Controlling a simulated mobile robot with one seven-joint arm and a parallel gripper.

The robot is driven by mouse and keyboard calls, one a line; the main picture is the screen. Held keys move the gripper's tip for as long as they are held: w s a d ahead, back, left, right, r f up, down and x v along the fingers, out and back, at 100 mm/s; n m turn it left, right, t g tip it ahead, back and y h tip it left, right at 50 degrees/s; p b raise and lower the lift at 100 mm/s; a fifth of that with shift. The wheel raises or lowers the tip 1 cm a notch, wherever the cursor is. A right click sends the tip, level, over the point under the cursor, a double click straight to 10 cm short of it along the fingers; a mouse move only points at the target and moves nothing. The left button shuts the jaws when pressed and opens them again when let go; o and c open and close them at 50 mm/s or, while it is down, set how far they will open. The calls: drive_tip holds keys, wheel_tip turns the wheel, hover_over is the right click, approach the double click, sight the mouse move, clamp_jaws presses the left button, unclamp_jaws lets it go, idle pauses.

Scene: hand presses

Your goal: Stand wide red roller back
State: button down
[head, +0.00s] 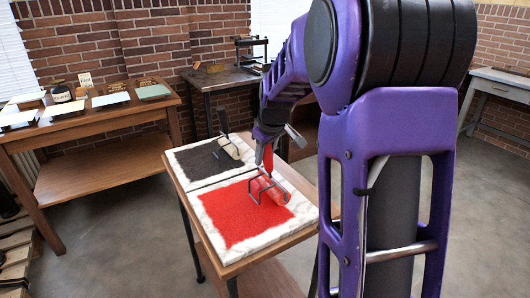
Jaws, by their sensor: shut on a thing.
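The wide red roller (271,191) is at the right part of the red ink patch on its slab (217,247). Its red handle (268,158) points up, and its wire frame shows around the roller. My gripper (266,146) is at the top of the handle and shut on it; the fingertips are small and partly hidden by my arm. I cannot tell whether the roller touches the ink or hangs just above it. A second roller (231,147) with a dark upright handle stands on the black-inked slab (183,172) behind.
The slabs lie on a small wooden table (238,267). A wooden table (95,126) with papers and a jar (61,94) stands at the left. A dark table with a press (251,48) stands behind, and a grey table (505,83) at the right. My arm hides much of the right side.

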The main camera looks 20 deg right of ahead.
drive_tip(key=shift+f, duration=0.4)
idle(0.5)
drive_tip(key=shift+c, duration=2)
unclamp_jaws()
drive_tip(key=shift+o, duration=0.2)
drive_tip(key=shift+f, duration=0.1)
drive_tip(key=o, duration=0.4)
drive_tip(key=shift+c, duration=0.2)
drive_tip(key=p+v, duration=0.4)
drive_tip(key=v, duration=0.5)
